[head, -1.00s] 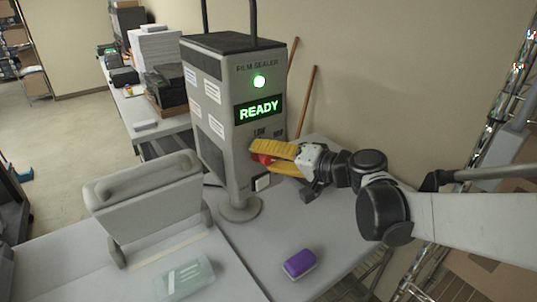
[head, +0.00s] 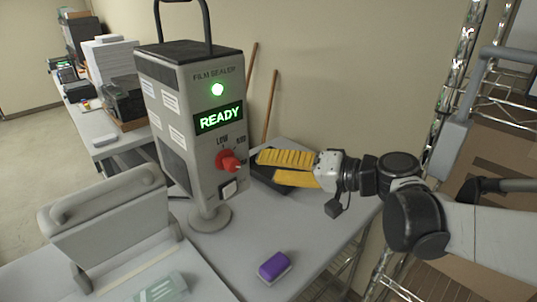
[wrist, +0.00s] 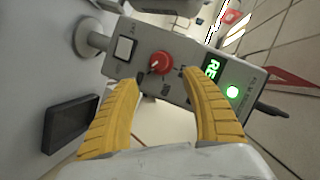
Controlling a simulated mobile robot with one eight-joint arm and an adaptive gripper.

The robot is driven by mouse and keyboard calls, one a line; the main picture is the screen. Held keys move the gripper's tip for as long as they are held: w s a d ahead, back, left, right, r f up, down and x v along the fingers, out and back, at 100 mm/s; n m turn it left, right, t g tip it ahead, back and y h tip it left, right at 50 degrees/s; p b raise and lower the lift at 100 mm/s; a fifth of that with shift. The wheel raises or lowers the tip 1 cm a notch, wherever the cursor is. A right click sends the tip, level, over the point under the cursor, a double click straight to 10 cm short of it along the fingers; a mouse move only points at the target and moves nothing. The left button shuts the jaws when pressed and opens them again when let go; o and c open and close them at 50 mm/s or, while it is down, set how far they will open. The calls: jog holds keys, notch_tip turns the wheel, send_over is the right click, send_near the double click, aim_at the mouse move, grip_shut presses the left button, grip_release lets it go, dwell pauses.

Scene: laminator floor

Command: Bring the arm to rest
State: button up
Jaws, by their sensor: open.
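My gripper (head: 258,166) has yellow fingers and is open and empty in the head view, just right of the film sealer (head: 186,120). The sealer is a grey box on a round foot, with a lit green lamp and a display reading READY. Its red knob (head: 229,162) sits on the front face, left of my fingertips and apart from them. In the wrist view the red knob (wrist: 161,62) shows beyond the gap between the open fingers (wrist: 155,88). A white square switch (head: 228,189) is below the knob.
A purple-topped block (head: 274,267) lies on the table (head: 240,240) in front. A dark tray (head: 262,178) lies behind my fingers. A hinged grey press (head: 107,225) stands at left, and a wire rack (head: 455,90) at right.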

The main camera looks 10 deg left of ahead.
jog(key=s+d+f+h+b, duration=0.4)
jog(key=s+d+f+b, duration=0.1)
jog(key=d+f, duration=0.3)
jog(key=s+d+f+m+t+h+b, duration=0.1)
jog(key=s+d+f+h+b, duration=0.4)
jog(key=f, duration=0.6)
jog(key=s+d+f+h+b, duration=0.5)
jog(key=s+d+f+b, duration=0.1)
jog(key=d+f, duration=0.4)
jog(key=shift+d+f+t+b, duration=0.15)
jog(key=shift+d+t+b, duration=0.15)
jog(key=shift+d+b, duration=0.45)
